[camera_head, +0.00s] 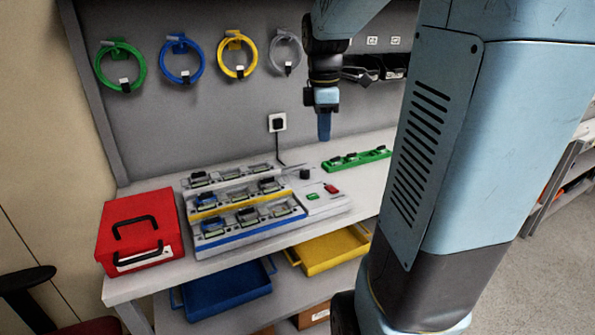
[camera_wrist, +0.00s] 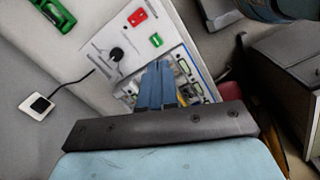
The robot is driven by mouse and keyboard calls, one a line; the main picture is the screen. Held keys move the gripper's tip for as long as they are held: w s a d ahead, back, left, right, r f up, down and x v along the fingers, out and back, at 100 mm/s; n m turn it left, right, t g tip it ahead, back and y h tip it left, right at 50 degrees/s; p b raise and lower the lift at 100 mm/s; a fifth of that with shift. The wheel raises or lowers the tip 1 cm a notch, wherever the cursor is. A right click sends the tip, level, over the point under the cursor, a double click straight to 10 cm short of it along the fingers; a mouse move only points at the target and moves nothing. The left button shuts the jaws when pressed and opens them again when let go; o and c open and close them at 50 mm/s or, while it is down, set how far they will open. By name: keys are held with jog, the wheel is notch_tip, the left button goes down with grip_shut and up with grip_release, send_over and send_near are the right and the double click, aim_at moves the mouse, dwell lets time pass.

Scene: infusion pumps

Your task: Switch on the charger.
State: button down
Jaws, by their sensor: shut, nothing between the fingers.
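The charger (camera_head: 318,204) stands on the bench, with rows of docked pumps to its left. Its light control panel carries a red switch (camera_head: 331,189), a green button (camera_head: 312,196) and a black knob (camera_head: 305,174). In the wrist view the red switch (camera_wrist: 137,17), the green button (camera_wrist: 156,40) and the black knob (camera_wrist: 116,54) lie beyond my fingers. My gripper (camera_head: 324,138) points down above the back of the bench, shut and empty, apart from the charger. In the wrist view its blue fingers (camera_wrist: 158,75) are together and hide part of the docked pumps.
A red case (camera_head: 138,228) stands at the bench's left end. A green tray with devices (camera_head: 357,158) lies behind the panel. A wall socket (camera_head: 277,122) has a black cable running down to the charger. Coloured cable loops hang on the back wall. Blue and yellow trays sit below.

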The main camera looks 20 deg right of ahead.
aim_at(334, 190)
jog(key=w+d+f+n+g, duration=0.1)
jog(key=w+d+f+n, duration=0.2)
jog(key=w+d+n, duration=0.1)
jog(key=shift+d+n+g+y, duration=0.3)
jog(key=shift+d+n, duration=0.1)
jog(key=shift+d, duration=0.45)
jog(key=shift+w+f, duration=0.1)
jog(key=shift+f, duration=0.05)
jog(key=f, duration=0.4)
jog(key=s+f, duration=0.1)
jog(key=f, duration=0.8)
jog(key=shift+s+f, duration=0.4)
jog(key=shift+f, duration=0.1)
jog(key=shift+w, duration=0.1)
jog(key=shift+w+r, duration=0.25)
jog(key=shift+w, duration=0.4)
